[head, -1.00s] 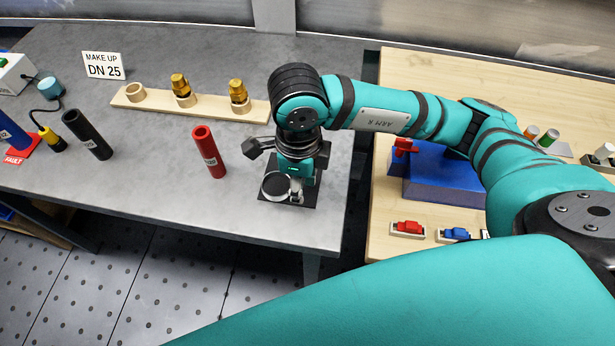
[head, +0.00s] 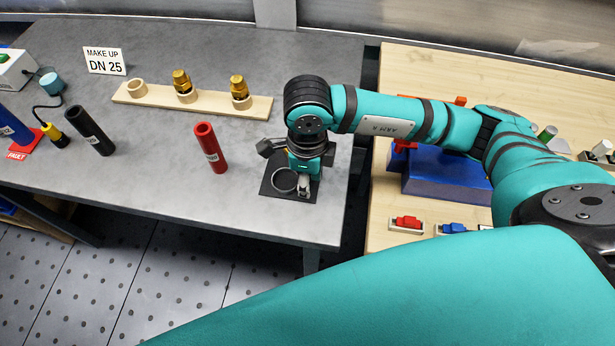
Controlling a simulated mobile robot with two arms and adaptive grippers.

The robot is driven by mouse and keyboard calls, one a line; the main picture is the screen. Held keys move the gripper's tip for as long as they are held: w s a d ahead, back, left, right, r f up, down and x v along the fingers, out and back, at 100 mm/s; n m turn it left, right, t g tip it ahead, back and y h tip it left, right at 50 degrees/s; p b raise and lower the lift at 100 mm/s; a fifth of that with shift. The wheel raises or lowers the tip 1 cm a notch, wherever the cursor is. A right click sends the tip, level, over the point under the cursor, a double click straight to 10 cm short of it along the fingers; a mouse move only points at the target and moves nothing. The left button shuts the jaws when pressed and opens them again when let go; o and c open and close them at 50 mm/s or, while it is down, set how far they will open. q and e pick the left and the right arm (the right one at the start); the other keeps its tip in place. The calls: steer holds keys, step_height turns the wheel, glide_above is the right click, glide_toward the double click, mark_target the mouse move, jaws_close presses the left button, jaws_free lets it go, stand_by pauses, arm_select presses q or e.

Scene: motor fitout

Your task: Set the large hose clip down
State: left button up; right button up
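The large hose clip (head: 284,181) is a thin metal ring, lying roughly flat at a black square mat (head: 268,188) on the grey bench's right end. My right gripper (head: 304,186) points down over the mat, with its fingertips at the clip's right side. It appears shut on the clip's screw end, though the wrist hides part of the fingers. I cannot tell whether the ring touches the mat or hangs just above it. My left gripper is not in view.
A red hose (head: 211,148) stands left of the mat, and a black hose (head: 90,131) stands farther left. A wooden rack (head: 210,101) holds brass fittings behind. A blue block (head: 447,177) sits on the wooden table. Bare bench lies between red hose and mat.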

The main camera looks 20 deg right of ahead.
steer(key=o, duration=0.3)
steer(key=shift+o, duration=0.2)
steer(key=shift+r, duration=0.1)
steer(key=shift+r+p, duration=0.35)
steer(key=shift+p, duration=0.05)
step_height(320, 180, up, 12)
steer(key=p, duration=0.6)
steer(key=shift+f+p, duration=0.25)
steer(key=shift+p, duration=0.15)
